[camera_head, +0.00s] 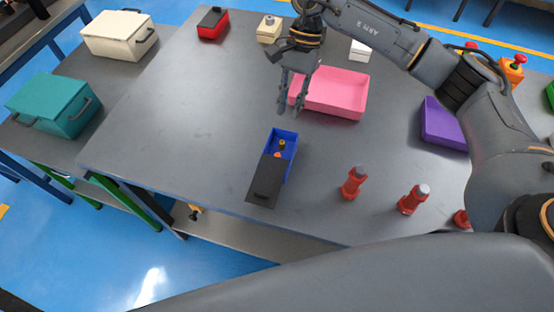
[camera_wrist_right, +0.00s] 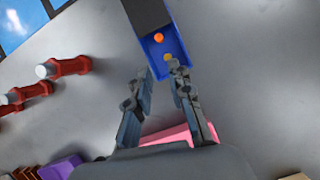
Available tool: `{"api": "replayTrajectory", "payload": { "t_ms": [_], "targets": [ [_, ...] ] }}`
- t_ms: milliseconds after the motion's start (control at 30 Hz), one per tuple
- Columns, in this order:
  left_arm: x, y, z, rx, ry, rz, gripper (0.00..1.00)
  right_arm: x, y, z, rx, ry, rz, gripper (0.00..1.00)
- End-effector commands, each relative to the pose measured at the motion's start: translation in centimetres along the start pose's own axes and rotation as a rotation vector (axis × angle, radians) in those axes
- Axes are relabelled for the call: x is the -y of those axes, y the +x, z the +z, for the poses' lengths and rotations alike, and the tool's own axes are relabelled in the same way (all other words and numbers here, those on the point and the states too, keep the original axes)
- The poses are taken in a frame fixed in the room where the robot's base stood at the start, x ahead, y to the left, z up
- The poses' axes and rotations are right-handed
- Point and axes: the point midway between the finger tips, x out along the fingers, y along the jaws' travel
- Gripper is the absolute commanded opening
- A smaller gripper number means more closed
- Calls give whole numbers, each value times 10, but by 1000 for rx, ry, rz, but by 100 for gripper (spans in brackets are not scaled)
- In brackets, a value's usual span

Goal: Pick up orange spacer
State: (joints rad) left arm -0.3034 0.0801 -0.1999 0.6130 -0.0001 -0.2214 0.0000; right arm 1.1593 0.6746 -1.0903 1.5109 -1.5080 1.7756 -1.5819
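The orange spacer (camera_head: 278,155) is a small round orange piece inside a narrow blue box (camera_head: 290,149), beside the edge of a dark sliding lid (camera_head: 264,182). The lid covers the near part of the box. The spacer also shows in the right wrist view (camera_wrist_right: 158,38), with a yellowish piece (camera_wrist_right: 168,57) beside it in the open end. My right gripper (camera_head: 291,108) is open and empty, fingers pointing down, behind the box and apart from it. In the wrist view its fingertips (camera_wrist_right: 161,69) are short of the box's open end. My left gripper is not in view.
A pink tray (camera_head: 335,91) stands right behind the right gripper. Red posts (camera_head: 353,182) stand right of the box, and a purple bin (camera_head: 443,124) is farther right. The grey table is clear left of the box. Teal (camera_head: 52,104) and cream (camera_head: 118,35) boxes stand at far left.

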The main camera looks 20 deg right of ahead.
Motion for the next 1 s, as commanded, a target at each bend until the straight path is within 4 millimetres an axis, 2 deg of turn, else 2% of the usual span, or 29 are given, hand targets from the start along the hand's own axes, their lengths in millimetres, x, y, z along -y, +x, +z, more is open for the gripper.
{"api": "replayTrajectory", "payload": {
  "t_ms": [133,333,533,633,800,1000],
  "targets": [
    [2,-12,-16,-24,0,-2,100,-1,25,3,4,-1,5,20],
    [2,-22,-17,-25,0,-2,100,-1,62,3,4,0,4,20],
    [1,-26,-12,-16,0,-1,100,0,78,2,2,-1,2,20],
    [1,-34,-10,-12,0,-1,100,0,85,5,4,-1,3,20],
    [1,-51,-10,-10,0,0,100,1,110,8,4,0,4,20],
    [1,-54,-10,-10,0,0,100,1,129,6,1,-1,1,20]
  ]
}}
